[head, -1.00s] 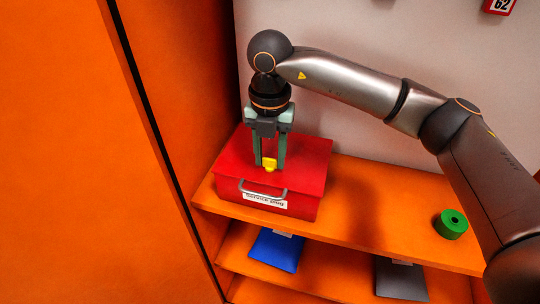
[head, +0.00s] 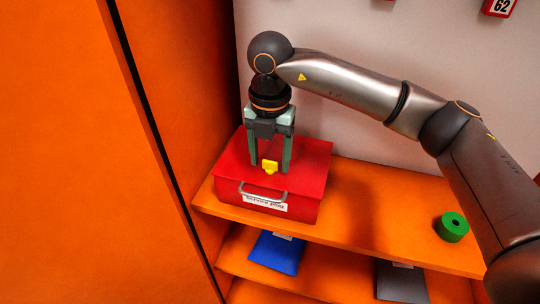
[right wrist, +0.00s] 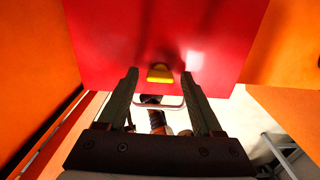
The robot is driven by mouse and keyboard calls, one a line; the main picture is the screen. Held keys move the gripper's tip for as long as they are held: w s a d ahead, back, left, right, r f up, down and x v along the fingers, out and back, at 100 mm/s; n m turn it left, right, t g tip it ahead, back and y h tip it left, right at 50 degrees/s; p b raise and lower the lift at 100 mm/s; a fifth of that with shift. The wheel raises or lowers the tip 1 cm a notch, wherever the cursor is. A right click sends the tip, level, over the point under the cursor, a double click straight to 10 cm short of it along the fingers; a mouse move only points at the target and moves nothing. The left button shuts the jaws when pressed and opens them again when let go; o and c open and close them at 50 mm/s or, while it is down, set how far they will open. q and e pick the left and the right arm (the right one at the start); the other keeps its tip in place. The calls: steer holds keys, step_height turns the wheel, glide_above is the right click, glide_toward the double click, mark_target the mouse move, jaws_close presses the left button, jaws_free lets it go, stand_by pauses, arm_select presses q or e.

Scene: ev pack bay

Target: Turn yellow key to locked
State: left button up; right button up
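The yellow key (head: 270,167) stands on the lid of the red box (head: 312,158), which carries a white label on its front. My right gripper (head: 270,170) points down over the lid with its two fingers open, one on each side of the key. In the right wrist view the key (right wrist: 160,73) lies between the fingertips (right wrist: 159,75), with a gap on both sides. Lock markings cannot be made out. My left gripper is out of view.
The box sits on an orange shelf (head: 375,215), close to an orange panel (head: 170,110) at left. A green ring (head: 452,226) is at the shelf's right. Below lie a blue packet (head: 276,253) and a grey one (head: 400,282). The shelf between box and ring is clear.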

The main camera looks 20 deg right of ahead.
mark_target(270, 161)
steer(key=shift+o, duration=0.2)
step_height(270, 161, up, 12)
steer(key=shift+r, duration=0.25)
steer(key=shift+s, duration=0.1)
stand_by(0.6)
